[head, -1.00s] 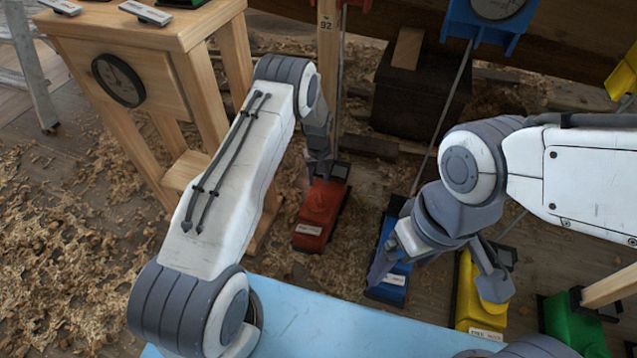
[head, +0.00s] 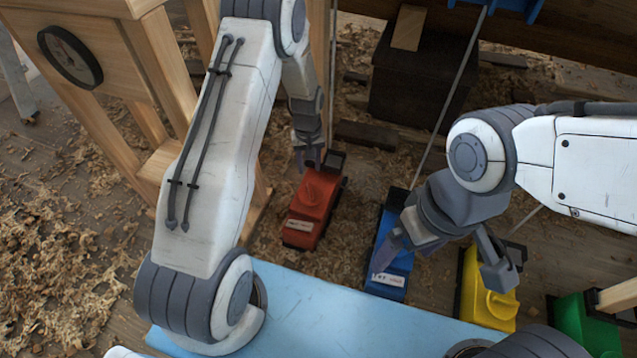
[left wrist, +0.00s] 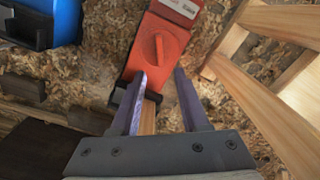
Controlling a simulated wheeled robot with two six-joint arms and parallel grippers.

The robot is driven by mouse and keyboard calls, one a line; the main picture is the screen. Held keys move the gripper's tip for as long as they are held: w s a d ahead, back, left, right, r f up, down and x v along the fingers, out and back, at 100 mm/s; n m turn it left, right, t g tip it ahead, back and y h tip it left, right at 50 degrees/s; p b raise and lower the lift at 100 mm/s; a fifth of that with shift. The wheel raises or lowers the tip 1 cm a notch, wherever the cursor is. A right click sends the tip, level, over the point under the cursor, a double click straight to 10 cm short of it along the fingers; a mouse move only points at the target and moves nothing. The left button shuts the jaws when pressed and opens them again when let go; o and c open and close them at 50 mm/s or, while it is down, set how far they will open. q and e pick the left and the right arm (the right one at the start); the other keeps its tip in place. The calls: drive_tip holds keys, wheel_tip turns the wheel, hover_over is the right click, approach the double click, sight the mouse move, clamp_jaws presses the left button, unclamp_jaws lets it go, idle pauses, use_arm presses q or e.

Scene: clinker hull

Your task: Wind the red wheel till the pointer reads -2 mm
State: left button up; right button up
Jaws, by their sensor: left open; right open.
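The red wheel (left wrist: 158,48) is a round knob with a raised bar on top of a red block (head: 313,208) on the floor. My left gripper (left wrist: 160,76) is open and points at the block; in the left wrist view its fingertips lie just short of the wheel, one to each side, with nothing gripped. In the head view the left gripper (head: 309,160) is at the block's far end. My right gripper (head: 440,258) is open and empty above the blue and yellow blocks. No millimetre scale or pointer is readable.
A blue block (head: 392,268), a yellow block (head: 487,297) and a green block (head: 590,325) stand to the right. A wooden stand with a round dial (head: 70,55) is at the left. A dark box (head: 415,85) stands behind. Wood shavings cover the floor.

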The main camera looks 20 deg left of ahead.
sight(310, 188)
use_arm(q)
wheel_tip(310, 188, down, 10)
drive_tip(key=b, duration=0.6)
drive_tip(key=shift+f, duration=0.15)
clamp_jaws()
